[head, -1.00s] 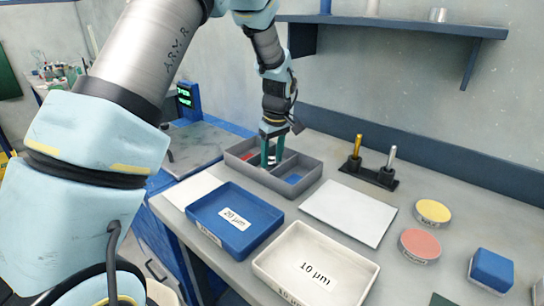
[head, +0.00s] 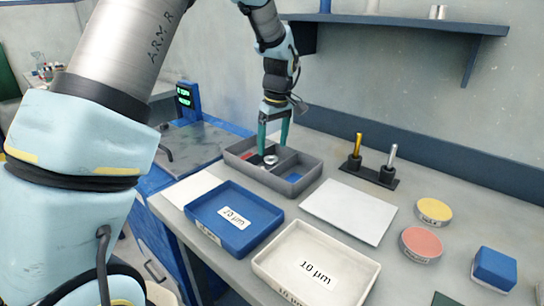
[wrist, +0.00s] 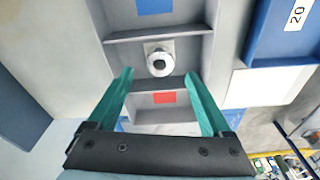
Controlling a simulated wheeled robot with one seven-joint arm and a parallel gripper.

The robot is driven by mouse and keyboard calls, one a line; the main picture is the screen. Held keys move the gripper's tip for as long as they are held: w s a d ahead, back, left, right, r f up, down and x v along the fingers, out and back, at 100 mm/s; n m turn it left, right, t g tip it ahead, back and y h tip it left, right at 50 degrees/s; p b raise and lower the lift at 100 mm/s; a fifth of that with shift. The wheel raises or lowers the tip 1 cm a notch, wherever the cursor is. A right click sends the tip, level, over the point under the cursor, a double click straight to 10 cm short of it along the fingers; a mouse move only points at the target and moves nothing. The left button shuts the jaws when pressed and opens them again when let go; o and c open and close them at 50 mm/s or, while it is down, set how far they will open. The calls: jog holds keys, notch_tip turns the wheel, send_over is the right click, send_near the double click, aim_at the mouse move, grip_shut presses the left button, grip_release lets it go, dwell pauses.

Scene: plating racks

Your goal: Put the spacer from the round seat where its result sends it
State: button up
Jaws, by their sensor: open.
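The spacer, a small silver ring with a dark centre (wrist: 158,62), lies in the middle compartment of the grey divided tray (head: 310,178). It also shows in the head view (head: 270,160). In the wrist view a pale square lies under it. My gripper (head: 274,148) is open and empty just above the tray, its green fingers spread wide. In the wrist view the ring is beyond the fingertips and between their lines, apart from both. The compartments on either side carry a red marker (wrist: 164,97) and a blue marker (wrist: 155,6). I cannot make out a round seat.
A blue 20 µm tray (head: 207,226) and a white 10 µm tray (head: 345,262) stand in front. A white plate (head: 350,210), a stand with gold and silver pins (head: 372,174), yellow (head: 434,210) and pink (head: 421,242) discs and a blue block (head: 493,267) are to the right.

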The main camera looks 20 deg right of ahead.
aim_at(275, 162)
notch_tip(275, 162, up, 7)
jog(key=b, duration=0.1)
jog(key=a+f+m, duration=0.1)
jog(key=a, duration=1)
jog(key=s+a+f+m, duration=0.1)
jog(key=s+a+f, duration=0.1)
jog(key=s+a, duration=0.2)
jog(key=s+a+f+m, duration=0.1)
jog(key=s+a, duration=0.3)
jog(key=a, duration=0.7)
jog(key=s+a+f+m, duration=0.1)
jog(key=s+a+f, duration=0.2)
jog(key=a, duration=0.4)
jog(key=shift+s+a+h, duration=0.3)
jog(key=shift+s+a, duration=0.05)
jog(key=shift+s, duration=0.15)
